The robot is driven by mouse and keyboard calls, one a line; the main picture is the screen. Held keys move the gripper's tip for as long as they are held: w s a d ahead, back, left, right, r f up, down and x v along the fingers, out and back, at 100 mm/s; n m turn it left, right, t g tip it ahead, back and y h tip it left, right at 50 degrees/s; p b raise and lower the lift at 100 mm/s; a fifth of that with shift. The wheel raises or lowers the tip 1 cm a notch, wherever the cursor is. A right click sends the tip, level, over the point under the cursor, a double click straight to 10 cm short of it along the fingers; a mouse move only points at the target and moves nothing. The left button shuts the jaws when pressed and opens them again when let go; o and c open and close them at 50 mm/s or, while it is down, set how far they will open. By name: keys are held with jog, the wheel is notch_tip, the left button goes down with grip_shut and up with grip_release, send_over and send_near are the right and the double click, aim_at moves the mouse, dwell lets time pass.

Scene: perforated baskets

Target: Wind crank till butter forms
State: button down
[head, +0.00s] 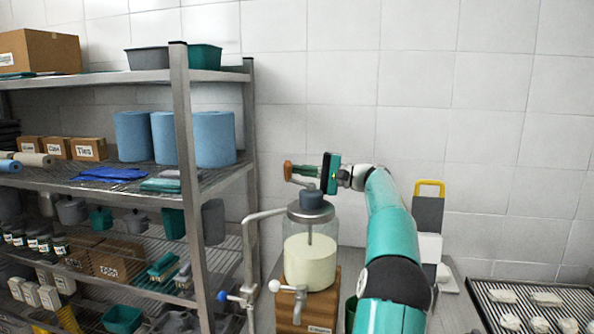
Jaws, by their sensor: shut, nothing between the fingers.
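A glass churn jar (310,257) holds pale cream-coloured liquid and stands on a wooden block (320,302). A thin dark shaft reaches down into the liquid. A grey-blue housing (311,199) sits on the metal lid. The crank's orange-brown knob (288,171) stands up at the left, above the housing. My gripper (304,170) comes in from the right above the housing, fingers pointing left towards the knob. It is shut and holds nothing. Whether its fingertips touch the knob or the crank arm is too small to tell. I cannot make out butter in the liquid.
A metal shelf rack (181,150) with rolls, boxes and bins stands at the left. A pipe with a blue-handled tap (225,296) is left of the churn. A yellow-handled grey item (428,208) stands right of my arm, and a slatted tray (535,305) is at far right.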

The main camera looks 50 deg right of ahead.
jog(key=a+n+g+y, duration=0.1)
jog(key=y, duration=0.1)
jog(key=shift+w+n+g+y, duration=0.1)
jog(key=shift+n+g+y, duration=0.2)
jog(key=shift+w+a+n+g+y, duration=0.1)
jog(key=shift+a+n+g+y, duration=0.2)
jog(key=shift+n, duration=0.1)
jog(key=shift+a+r+g+y, duration=0.1)
jog(key=shift+a+g+y, duration=0.05)
jog(key=shift+g+y, duration=0.2)
jog(key=shift+w+r, duration=0.1)
jog(key=shift+r, duration=0.05)
dwell(0.5)
